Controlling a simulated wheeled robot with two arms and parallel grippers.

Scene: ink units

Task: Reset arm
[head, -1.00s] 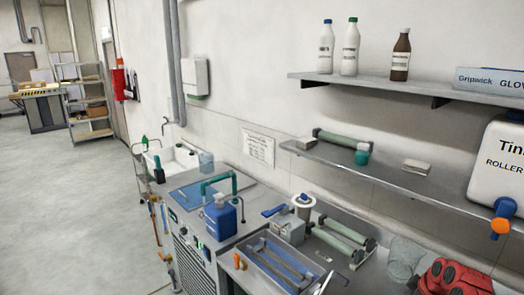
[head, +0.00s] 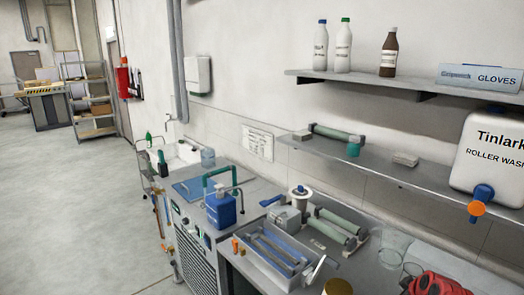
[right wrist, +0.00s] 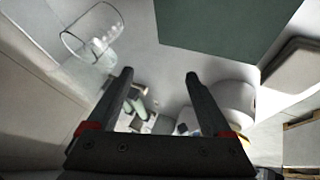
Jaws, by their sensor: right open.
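My right gripper (right wrist: 158,80) shows in the right wrist view. Its two dark fingers stand apart with nothing between them. Beyond the fingers lie a clear glass vessel (right wrist: 95,35) at the upper left, a white rounded container (right wrist: 235,100) at the right and a dark green panel (right wrist: 215,25) at the top. Neither gripper shows in the head view, and my left gripper is in no frame.
In the head view a metal tray (head: 248,262) with bars, ink rollers (head: 335,228), glass beakers (head: 395,248) and a red item (head: 440,285) crowd the bench. A blue bottle (head: 221,208) stands left. A white jug (head: 485,150) with a tap is on the shelf. Floor (head: 70,200) is clear at left.

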